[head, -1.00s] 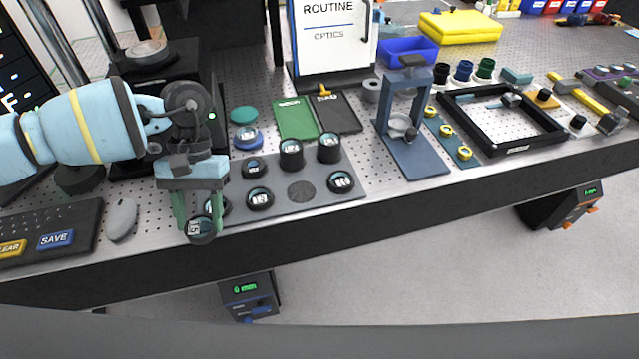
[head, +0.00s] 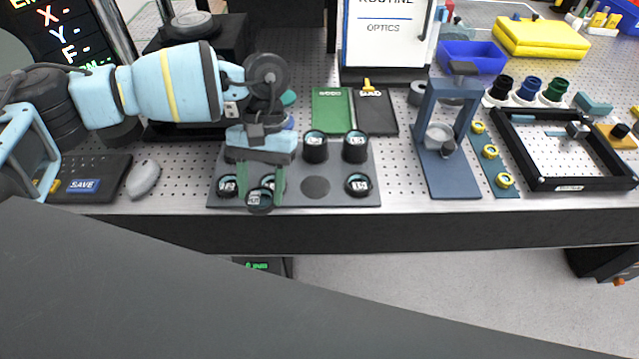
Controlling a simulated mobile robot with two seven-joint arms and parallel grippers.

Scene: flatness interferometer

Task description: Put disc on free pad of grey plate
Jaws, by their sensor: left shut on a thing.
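My left gripper (head: 263,193) points down at the front edge of the grey plate (head: 337,200), shut on a small dark disc (head: 260,201) with a pale label. The held disc is in front of a similar disc (head: 268,181) on the plate and partly covers it. The free pad (head: 315,187), a dark bare circle in the front row, is to the right of the held disc. Another disc (head: 228,186) sits at the front left and one (head: 357,185) at the front right. My right gripper is out of view.
Two taller black cylinders (head: 315,148) (head: 355,147) stand in the plate's back row. Behind are a green (head: 331,108) and a black pad (head: 376,112). A blue stand (head: 455,180) is to the right; a grey mouse (head: 143,179) is to the left.

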